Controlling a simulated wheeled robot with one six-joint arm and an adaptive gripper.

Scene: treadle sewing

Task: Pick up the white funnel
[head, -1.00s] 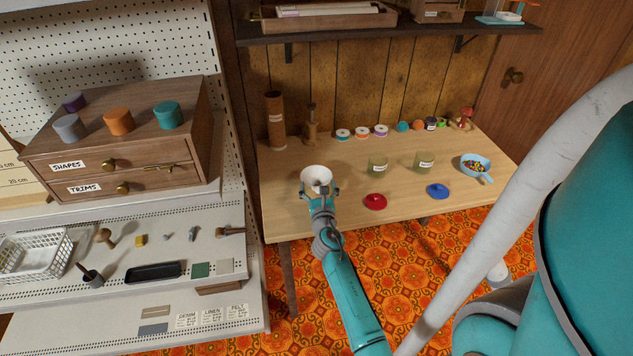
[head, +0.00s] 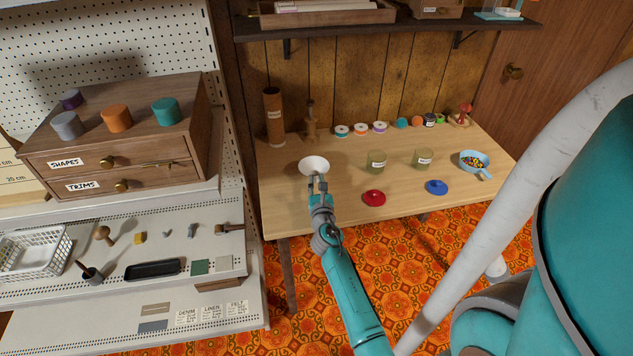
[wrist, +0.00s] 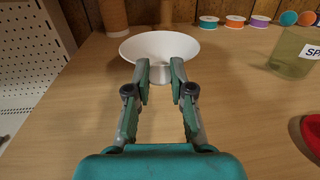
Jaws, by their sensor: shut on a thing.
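The white funnel (head: 314,164) is at the left part of the wooden table, its wide mouth facing up. In the wrist view the funnel (wrist: 160,45) is straight ahead, with its narrow lower part between my fingertips. My gripper (head: 318,183) is shut on that narrow part; in the wrist view both fingers of my gripper (wrist: 161,80) press on it from the two sides. The funnel looks upright. I cannot tell whether it touches the table.
A brown tube (head: 273,118) and a wooden stand (head: 311,122) are behind. Thread spools (head: 361,130) line the back.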

